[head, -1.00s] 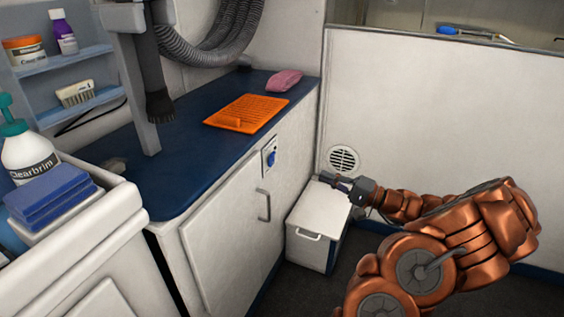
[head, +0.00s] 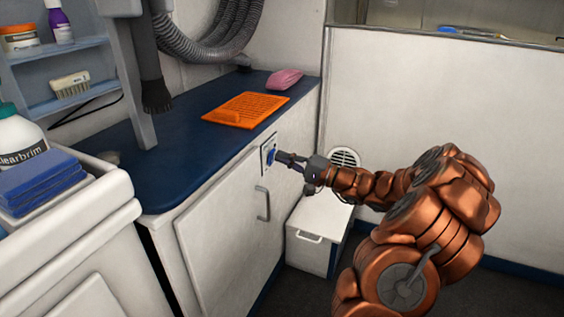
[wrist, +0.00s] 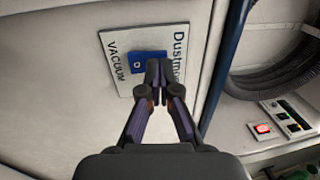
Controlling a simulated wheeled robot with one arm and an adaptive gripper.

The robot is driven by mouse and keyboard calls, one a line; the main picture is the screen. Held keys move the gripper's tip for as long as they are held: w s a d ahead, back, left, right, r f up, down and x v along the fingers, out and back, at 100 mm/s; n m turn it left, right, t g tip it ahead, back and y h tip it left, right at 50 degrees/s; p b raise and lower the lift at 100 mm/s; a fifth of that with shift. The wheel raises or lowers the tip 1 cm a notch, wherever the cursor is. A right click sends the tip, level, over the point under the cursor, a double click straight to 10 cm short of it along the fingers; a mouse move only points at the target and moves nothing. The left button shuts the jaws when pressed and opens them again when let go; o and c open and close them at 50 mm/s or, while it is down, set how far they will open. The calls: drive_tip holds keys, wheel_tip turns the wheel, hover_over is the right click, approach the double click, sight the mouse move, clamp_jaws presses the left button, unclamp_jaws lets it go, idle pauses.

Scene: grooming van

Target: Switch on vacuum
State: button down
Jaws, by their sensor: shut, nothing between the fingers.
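The vacuum switch is a blue rocker (wrist: 136,62) with a small light mark, on a pale plate (wrist: 116,50) lettered "VACUUM" and "Dustmo…", the rest hidden. The plate (head: 267,146) also shows in the head view, on the cabinet side below the blue worktop. My gripper (head: 277,156) is shut and empty, its fingers pointing at the plate.
A cabinet door handle (head: 262,204) is below the plate. A white lidded box (head: 308,236) stands on the floor below my arm. An orange mat (head: 240,111) and a pink cloth (head: 285,79) lie on the worktop (head: 190,150). A grey hose (head: 222,45) hangs behind.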

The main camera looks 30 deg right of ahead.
drive_tip(key=shift+w+a, duration=0.1)
idle(0.3)
drive_tip(key=shift+w+a+r+g+h+p, duration=0.15)
drive_tip(key=shift+w+r+g+p, duration=0.15)
drive_tip(key=shift+p, duration=0.25)
drive_tip(key=shift+w+a+r+g+h+p, duration=0.1)
drive_tip(key=shift+a+r+g+h+p, duration=0.1)
drive_tip(key=shift+r+p, duration=0.25)
drive_tip(key=shift+s+d+f+b, duration=0.15)
drive_tip(key=shift+f+b, duration=0.15)
drive_tip(key=shift+f, duration=0.2)
drive_tip(key=shift+s+d+r, duration=0.1)
drive_tip(key=shift+s+d, duration=0.15)
drive_tip(key=shift+s, duration=0.2)
drive_tip(key=r+p+v, duration=0.2)
drive_tip(key=p+v, duration=0.1)
drive_tip(key=v, duration=0.9)
drive_tip(key=shift+s+d+r, duration=0.25)
drive_tip(key=shift+s+d, duration=0.05)
